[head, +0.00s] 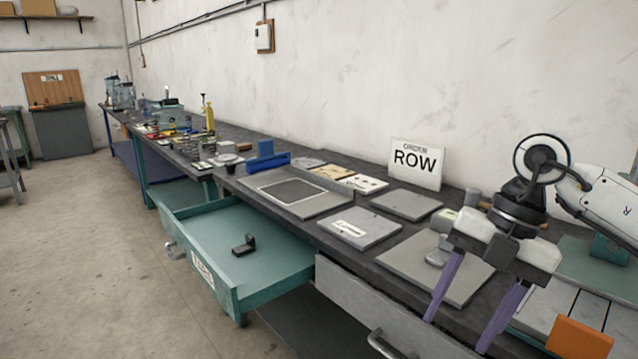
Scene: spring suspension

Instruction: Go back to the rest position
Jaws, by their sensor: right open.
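My right gripper (465,300) hangs over the right end of the workbench, its two purple fingers apart and pointing down. Nothing shows between the fingers. It is in front of a grey plate (411,260) on the bench and hides part of it. My left gripper is not in the head view.
A teal drawer (215,268) stands pulled out with a black part (244,245) inside. Grey plates, a sign reading "ORDER ROW" (415,163) and a blue block (267,157) are on the bench (375,278). An orange block (580,338) is at lower right. The left floor is clear.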

